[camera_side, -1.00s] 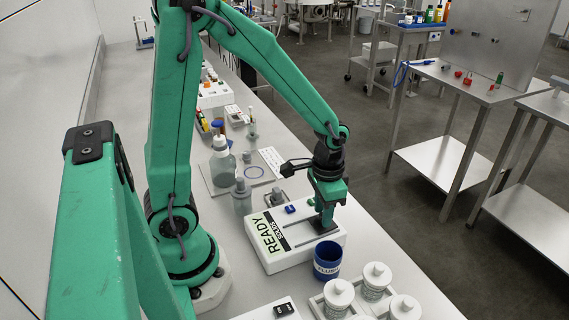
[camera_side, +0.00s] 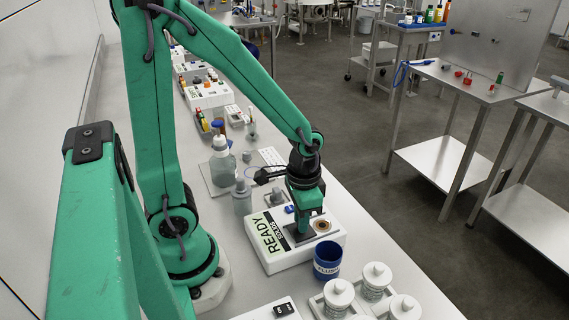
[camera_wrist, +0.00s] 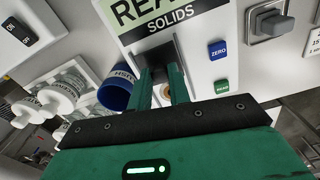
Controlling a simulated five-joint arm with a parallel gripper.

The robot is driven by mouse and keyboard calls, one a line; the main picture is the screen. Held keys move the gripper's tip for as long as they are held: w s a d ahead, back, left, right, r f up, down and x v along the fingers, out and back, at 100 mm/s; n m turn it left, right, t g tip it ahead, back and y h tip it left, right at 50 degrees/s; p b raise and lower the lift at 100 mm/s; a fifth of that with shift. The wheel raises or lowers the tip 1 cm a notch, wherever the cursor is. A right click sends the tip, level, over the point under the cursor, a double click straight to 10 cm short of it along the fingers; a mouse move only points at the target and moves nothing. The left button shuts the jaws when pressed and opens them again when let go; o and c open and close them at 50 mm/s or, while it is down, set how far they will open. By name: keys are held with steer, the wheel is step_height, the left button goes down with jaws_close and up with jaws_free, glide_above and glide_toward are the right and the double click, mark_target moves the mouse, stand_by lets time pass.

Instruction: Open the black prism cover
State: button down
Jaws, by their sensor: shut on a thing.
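The white instrument (camera_side: 280,262) has a display reading READY and SOLIDS on its left side. My gripper (camera_side: 302,231) points down over its top, with its fingers shut on the black prism cover (camera_side: 297,241). The cover lies on the instrument near the display, partly hidden by the fingers. A round, gold-brown prism well (camera_side: 322,226) is uncovered to the right of the gripper. In the wrist view, the dark cover (camera_wrist: 153,56) shows at the fingertips, just below the display. The well is mostly hidden behind the fingers there.
A blue cup (camera_side: 327,263) stands close to the instrument's front right, with white lidded jars (camera_side: 376,278) beyond it. Bottles (camera_side: 222,160) stand behind. Blue ZERO (camera_wrist: 218,48) and green READ (camera_wrist: 221,86) buttons are beside the fingers.

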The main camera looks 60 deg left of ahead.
steer(key=shift+a+r, duration=0.1)
steer(key=shift+a, duration=0.05)
steer(key=c, duration=1.3)
jaws_free()
steer(key=shift+r, duration=0.1)
steer(key=shift+r, duration=3.75)
steer(key=shift+r, duration=0.15)
steer(key=r, duration=0.1)
step_height(320, 180, up, 7)
steer(key=n+t, duration=0.1)
steer(key=t, duration=0.4)
glide_above(289, 231)
steer(key=shift+s+r+n+t, duration=0.3)
steer(key=shift+s+r+n, duration=0.1)
steer(key=shift+r, duration=0.25)
